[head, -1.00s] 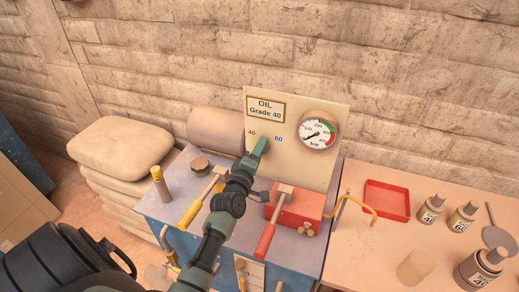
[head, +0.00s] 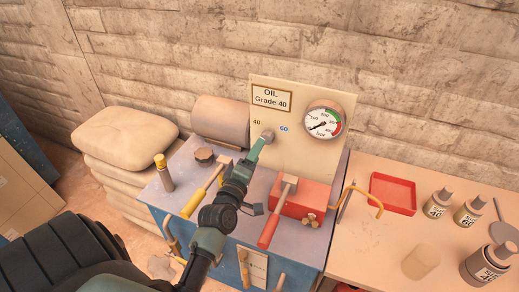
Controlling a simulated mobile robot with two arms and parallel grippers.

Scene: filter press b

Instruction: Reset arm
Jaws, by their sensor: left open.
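My left arm comes in from the lower left and reaches across the blue press unit (head: 222,243) to its cream panel (head: 300,158). The green fingers of my left gripper (head: 261,149) are open, just below a small round grey knob (head: 268,134) between the labels "40" and "60". The fingers overlap the knob's lower edge in the picture. I cannot tell whether they touch it. Nothing shows held. My right gripper is out of view.
A gauge (head: 323,121) sits on the panel. A yellow-handled lever (head: 196,201), a red-handled lever (head: 270,227) and a red box (head: 307,198) flank my gripper. A red tray (head: 393,194) and several bottles (head: 437,203) stand on the right-hand table.

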